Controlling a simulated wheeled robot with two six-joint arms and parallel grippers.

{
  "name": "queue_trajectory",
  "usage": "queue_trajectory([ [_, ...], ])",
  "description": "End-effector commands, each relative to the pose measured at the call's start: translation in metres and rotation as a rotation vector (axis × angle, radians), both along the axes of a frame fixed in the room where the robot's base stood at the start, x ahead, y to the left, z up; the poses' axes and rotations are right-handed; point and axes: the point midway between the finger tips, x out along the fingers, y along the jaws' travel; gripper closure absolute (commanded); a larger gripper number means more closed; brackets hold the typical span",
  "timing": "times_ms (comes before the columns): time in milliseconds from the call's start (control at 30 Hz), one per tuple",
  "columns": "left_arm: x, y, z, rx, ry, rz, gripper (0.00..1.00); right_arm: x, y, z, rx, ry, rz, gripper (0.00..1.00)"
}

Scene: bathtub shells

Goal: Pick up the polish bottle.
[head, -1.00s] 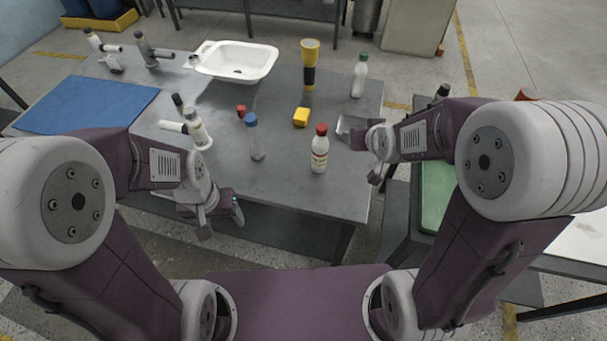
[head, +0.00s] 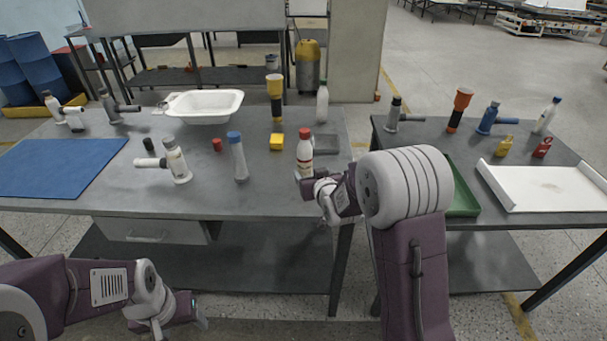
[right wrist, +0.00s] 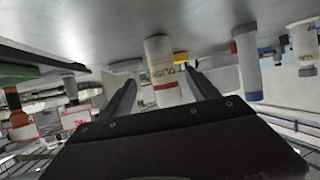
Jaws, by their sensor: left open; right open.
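The polish bottle (head: 304,155) is white with a red cap and a label with red markings. It stands upright near the front right of the left grey table (head: 100,200). In the right wrist view, which is upside down, the bottle (right wrist: 160,62) shows between the fingers, with lettering on its label. My right gripper (head: 306,179) is open at the bottle's lower front; I cannot tell whether a finger touches it. The right gripper also shows in the wrist view (right wrist: 161,80). My left gripper (head: 197,312) is open and empty, low in front of the table.
A white bottle (head: 322,103) and a yellow-black flashlight (head: 274,98) stand behind. A white basin (head: 205,106) is further back. A second table with a green tray (head: 462,190) is right.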

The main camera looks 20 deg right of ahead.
Motion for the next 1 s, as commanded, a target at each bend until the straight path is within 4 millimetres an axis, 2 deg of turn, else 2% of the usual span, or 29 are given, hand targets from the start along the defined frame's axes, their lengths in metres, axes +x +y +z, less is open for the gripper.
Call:
queue_trajectory([
  [233, 0.0, 0.0, -0.001, 0.0, 0.0, 0.0, 0.35, 0.029, 0.0, -0.012, 0.0, 0.001, 0.0, 0.31],
  [467, 0.0, 0.0, -0.002, 0.0, 0.0, 0.0, 0.35, 0.041, 0.0, -0.018, 0.0, 0.001, 0.0, 0.31],
  [700, 0.0, 0.0, -0.005, 0.0, 0.0, 0.0, 0.35, 0.077, 0.0, -0.036, 0.0, -0.001, 0.0, 0.31],
  [967, 0.0, 0.0, -0.005, 0.0, 0.0, 0.0, 0.35, 0.082, -0.001, -0.037, 0.0, 0.001, 0.0, 0.31],
  [1000, 0.0, 0.0, -0.005, 0.0, 0.0, 0.0, 0.35, 0.082, -0.001, -0.037, 0.0, 0.001, 0.0, 0.39],
])
